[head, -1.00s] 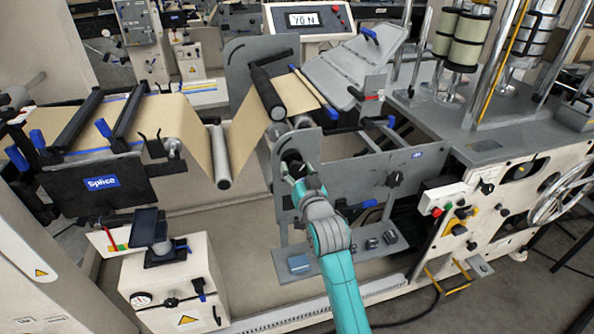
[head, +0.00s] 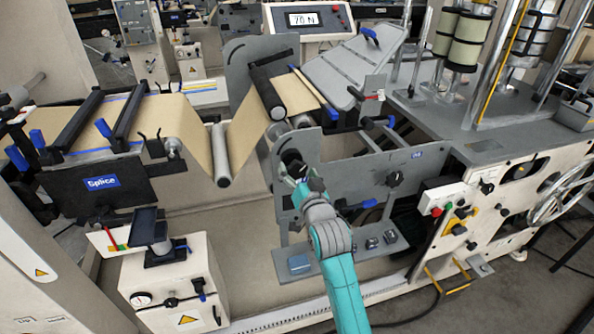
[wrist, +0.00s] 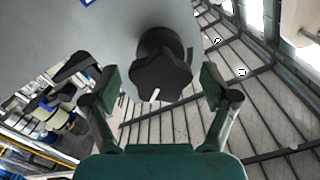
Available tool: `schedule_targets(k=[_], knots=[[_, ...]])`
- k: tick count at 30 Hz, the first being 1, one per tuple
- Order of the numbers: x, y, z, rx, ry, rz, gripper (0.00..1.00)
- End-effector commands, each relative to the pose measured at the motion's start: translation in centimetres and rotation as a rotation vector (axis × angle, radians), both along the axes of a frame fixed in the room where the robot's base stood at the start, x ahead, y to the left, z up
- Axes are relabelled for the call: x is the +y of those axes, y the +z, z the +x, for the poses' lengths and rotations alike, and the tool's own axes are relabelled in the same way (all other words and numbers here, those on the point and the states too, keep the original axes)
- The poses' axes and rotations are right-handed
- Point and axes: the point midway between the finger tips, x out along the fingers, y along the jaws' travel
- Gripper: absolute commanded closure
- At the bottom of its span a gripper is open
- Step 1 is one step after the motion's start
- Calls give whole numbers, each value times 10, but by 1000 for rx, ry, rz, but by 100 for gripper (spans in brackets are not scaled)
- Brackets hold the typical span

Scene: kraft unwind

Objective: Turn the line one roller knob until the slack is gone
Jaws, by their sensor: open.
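The black lobed roller knob (wrist: 162,68) with a white mark sits on a grey plate (wrist: 90,35) in the wrist view. In the head view the knob (head: 292,160) shows at the end of my arm, partly hidden by it. My gripper (wrist: 160,92) is open, with one finger on each side of the knob; I cannot tell whether either finger touches it. In the head view my gripper (head: 299,178) is at the knob. The brown kraft web (head: 201,130) dips in a V under a grey roller (head: 220,155). A display (head: 303,19) appears to read 70 N.
The splice table (head: 95,182) with blue clamps stands at the left. Another black knob (head: 394,179) is on the frame to the right of my gripper. A small shelf (head: 345,258) with metal blocks lies below, near my arm.

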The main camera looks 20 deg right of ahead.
Motion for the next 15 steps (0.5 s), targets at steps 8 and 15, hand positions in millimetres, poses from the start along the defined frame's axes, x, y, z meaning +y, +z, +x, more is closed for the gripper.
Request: schedule_targets(k=[8, 15], knots=[[0, 0, -30, 0, 0, 0, 15], [0, 0, -53, 0, 0, 0, 15]])
